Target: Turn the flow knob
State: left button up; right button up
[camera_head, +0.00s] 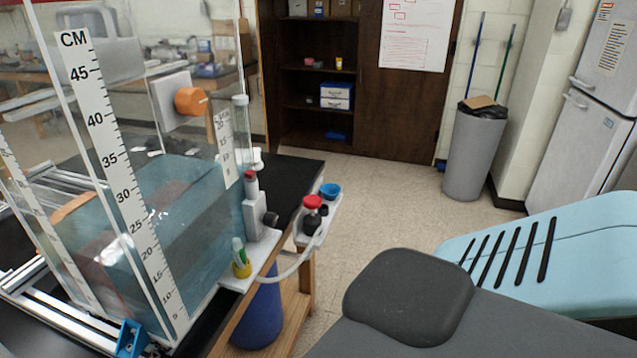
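A clear water tank (172,220) with a centimetre scale (118,165) stands on the black table at the left. A second red-topped black knob (312,210) sits on a white bracket (318,232) at the table edge. An orange round knob (191,101) is on the tank's upper back wall. I cannot tell which one is the flow knob. Neither of my grippers shows.
A hose (297,270) loops below the white bracket. A grey trash can (474,150), dark shelving (320,75) and a white fridge (590,125) stand at the back. The floor (395,205) between is open.

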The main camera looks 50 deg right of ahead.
aim_at(269, 219)
jog(key=z, duration=0.4)
jog(key=l+z, duration=0.1)
jog(key=z, duration=0.35)
jog(key=i+z, duration=0.1)
jog(key=z, duration=0.3)
